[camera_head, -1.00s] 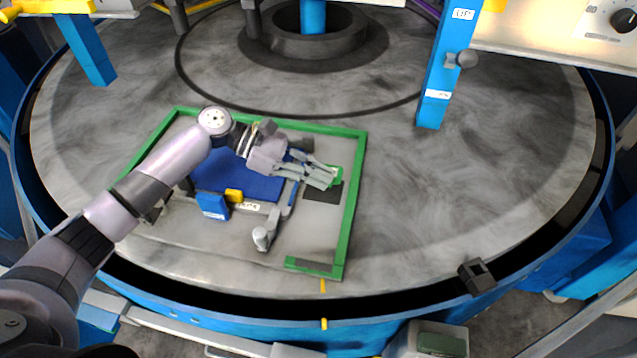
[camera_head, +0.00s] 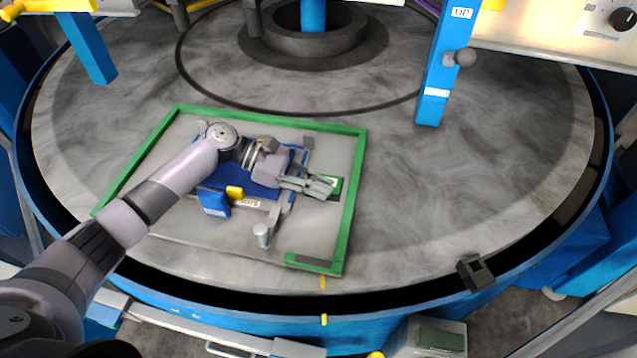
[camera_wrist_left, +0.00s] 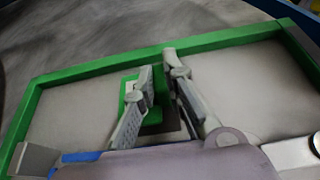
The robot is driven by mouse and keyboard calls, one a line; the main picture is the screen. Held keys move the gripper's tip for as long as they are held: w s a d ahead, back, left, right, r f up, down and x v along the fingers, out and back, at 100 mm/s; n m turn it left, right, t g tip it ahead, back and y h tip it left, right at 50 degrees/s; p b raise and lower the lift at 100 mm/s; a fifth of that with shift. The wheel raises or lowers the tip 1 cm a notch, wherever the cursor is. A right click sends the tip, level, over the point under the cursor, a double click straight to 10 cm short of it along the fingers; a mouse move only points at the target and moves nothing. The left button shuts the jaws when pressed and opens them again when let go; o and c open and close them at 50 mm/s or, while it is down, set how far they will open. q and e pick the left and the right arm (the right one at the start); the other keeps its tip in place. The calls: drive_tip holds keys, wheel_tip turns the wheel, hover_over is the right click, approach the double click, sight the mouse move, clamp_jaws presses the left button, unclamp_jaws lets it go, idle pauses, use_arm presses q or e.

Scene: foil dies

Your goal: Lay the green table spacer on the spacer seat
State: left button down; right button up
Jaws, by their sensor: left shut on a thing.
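The green table spacer (camera_head: 337,184) is at the fingertips of my left gripper (camera_head: 328,186), near the right side of the green frame. My left gripper is shut on it. In the left wrist view the green spacer (camera_wrist_left: 151,118) shows between the two grey fingers (camera_wrist_left: 157,85). The spacer seat is the dark square patch (camera_wrist_left: 176,137), partly seen beside and under the spacer; the fingers and spacer hide most of it. I cannot tell whether the spacer touches the seat. My right gripper is not in view.
A green frame (camera_head: 354,190) edges the grey plate. A blue block (camera_head: 214,203), a yellow piece (camera_head: 235,193) and a grey knobbed lever (camera_head: 263,232) stand left of the spacer. A blue column (camera_head: 436,85) rises at the right.

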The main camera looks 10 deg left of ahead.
use_arm(q)
drive_tip(key=c, duration=1.7)
unclamp_jaws()
drive_tip(key=shift+s+f, duration=0.4)
drive_tip(key=shift+f, duration=0.4)
drive_tip(key=shift+o, duration=0.2)
drive_tip(key=shift+w+r, duration=0.1)
drive_tip(key=shift+r, duration=0.4)
drive_tip(key=b+v, duration=0.1)
drive_tip(key=v, duration=0.2)
drive_tip(key=b+v, duration=0.1)
drive_tip(key=v, duration=0.3)
drive_tip(key=b+v, duration=0.1)
drive_tip(key=v, duration=0.3)
drive_tip(key=shift+w+r, duration=0.25)
drive_tip(key=shift+r, duration=0.05)
drive_tip(key=shift+a+r, duration=0.35)
drive_tip(key=shift+a, duration=0.15)
